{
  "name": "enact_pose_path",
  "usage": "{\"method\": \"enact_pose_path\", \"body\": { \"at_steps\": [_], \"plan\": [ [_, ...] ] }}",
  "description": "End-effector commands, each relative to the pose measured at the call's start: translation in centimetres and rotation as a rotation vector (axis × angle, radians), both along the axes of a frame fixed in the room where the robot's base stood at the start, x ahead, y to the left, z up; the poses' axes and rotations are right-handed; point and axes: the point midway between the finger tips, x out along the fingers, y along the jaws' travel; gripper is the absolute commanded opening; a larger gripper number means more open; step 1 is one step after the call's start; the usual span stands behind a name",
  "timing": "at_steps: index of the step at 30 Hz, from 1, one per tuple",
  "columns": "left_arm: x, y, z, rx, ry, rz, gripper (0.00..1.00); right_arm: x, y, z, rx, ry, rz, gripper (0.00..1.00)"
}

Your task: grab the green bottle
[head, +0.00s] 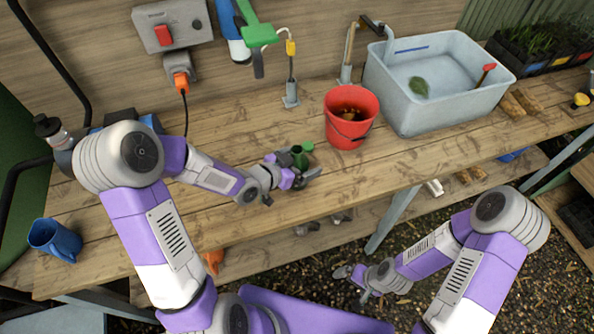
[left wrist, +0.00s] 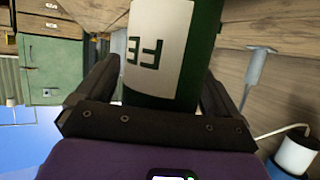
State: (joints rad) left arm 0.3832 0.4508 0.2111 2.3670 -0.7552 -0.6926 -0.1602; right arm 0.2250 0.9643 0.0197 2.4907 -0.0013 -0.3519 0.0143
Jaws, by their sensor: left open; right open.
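The green bottle (head: 298,156) stands on the wooden workbench, partly hidden by my left gripper (head: 297,168). In the left wrist view the bottle (left wrist: 205,40) is large, dark green with a white label bearing dark letters. It lies between the two black fingers of my left gripper (left wrist: 160,80), which are open on either side of it. I cannot tell whether either finger touches it. My right gripper (head: 357,282) is open and empty in front of the bench, below the level of its top.
A red bucket (head: 352,128) stands to the right of the bottle, with a grey-blue basin (head: 440,105) beyond it. A blue mug (head: 58,240) is at the front left of the bench (head: 225,135).

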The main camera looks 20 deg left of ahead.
Motion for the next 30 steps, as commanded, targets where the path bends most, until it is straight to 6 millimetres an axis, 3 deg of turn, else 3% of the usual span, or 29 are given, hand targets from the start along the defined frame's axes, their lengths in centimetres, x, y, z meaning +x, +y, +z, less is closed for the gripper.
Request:
{"method": "enact_pose_path", "body": {
  "at_steps": [5, 18, 30],
  "plan": [
    [0.0, 0.0, 0.04, 0.0, 0.0, 0.0, 0.93, 0.01, 0.01, 0.05, 0.0, 0.0, 0.0, 0.99],
    [-0.04, 0.03, 0.02, 0.0, 0.001, 0.0, 0.26, -0.01, 0.01, 0.04, 0.0, 0.0, 0.0, 0.99],
    [0.0, 0.01, 0.4, -0.001, -0.001, 0.0, 0.26, 0.0, 0.01, 0.17, 0.0, 0.0, 0.0, 0.99]
  ]
}}
